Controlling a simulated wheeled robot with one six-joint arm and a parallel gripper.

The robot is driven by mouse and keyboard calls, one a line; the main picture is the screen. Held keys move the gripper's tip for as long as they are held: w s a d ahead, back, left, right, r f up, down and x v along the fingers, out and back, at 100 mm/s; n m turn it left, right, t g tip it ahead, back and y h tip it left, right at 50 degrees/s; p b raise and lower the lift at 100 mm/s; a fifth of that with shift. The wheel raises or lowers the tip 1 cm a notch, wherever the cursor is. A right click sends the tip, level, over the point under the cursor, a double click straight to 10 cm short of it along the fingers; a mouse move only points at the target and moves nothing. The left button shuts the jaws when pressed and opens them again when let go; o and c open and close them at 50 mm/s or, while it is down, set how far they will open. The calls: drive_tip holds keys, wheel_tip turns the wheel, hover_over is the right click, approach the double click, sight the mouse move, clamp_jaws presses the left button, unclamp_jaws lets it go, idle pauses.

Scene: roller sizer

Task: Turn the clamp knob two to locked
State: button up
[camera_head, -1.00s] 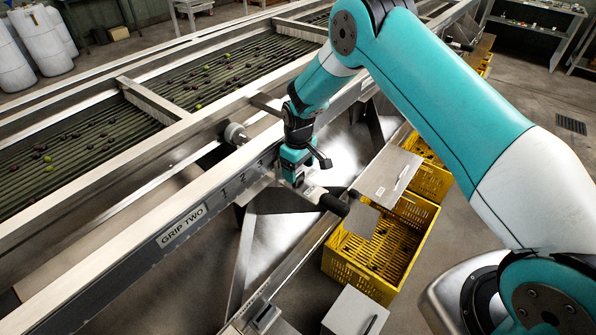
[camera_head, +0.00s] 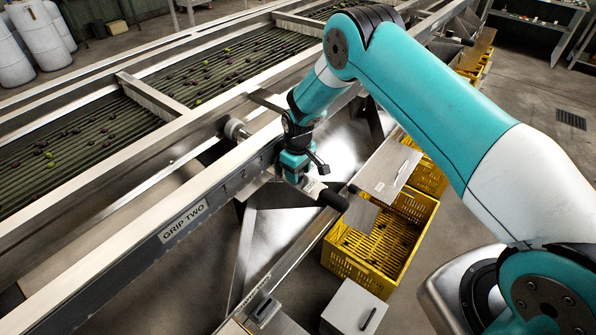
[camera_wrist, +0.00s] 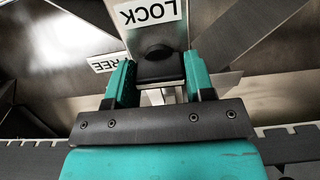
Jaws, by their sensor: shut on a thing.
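The clamp knob (camera_wrist: 160,70) is a dark block with a round top, between my gripper's two teal fingers in the wrist view. My gripper (camera_wrist: 158,88) is shut on it. A LOCK label (camera_wrist: 150,12) lies just beyond the knob, and a FREE label (camera_wrist: 103,62) lies to its left; both read upside down. In the head view my gripper (camera_head: 297,178) is low against the outer side of the machine rail, right of the GRIP TWO label (camera_head: 184,221). There my gripper hides the knob. I cannot tell the knob's exact angle.
A black-handled lever (camera_head: 332,200) sticks out right beside my gripper. The long steel rail (camera_head: 130,225) runs along the roller bed. Yellow crates (camera_head: 352,284) and a grey box (camera_head: 354,308) stand below on the right. A round fitting (camera_head: 236,130) sits inside the rail.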

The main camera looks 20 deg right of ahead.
drive_tip(key=shift+f+b, duration=0.1)
drive_tip(key=shift+b, duration=0.2)
drive_tip(key=m+b, duration=0.2)
drive_tip(key=m, duration=0.1)
drive_tip(key=shift+b, duration=0.3)
drive_tip(key=shift+m+b, duration=1.25)
drive_tip(key=shift+m, duration=0.85)
drive_tip(key=o, duration=0.9)
drive_tip(key=shift+r, duration=0.2)
wheel_tip(320, 180, up, 17)
drive_tip(key=b, duration=0.3)
drive_tip(key=shift+r, duration=0.15)
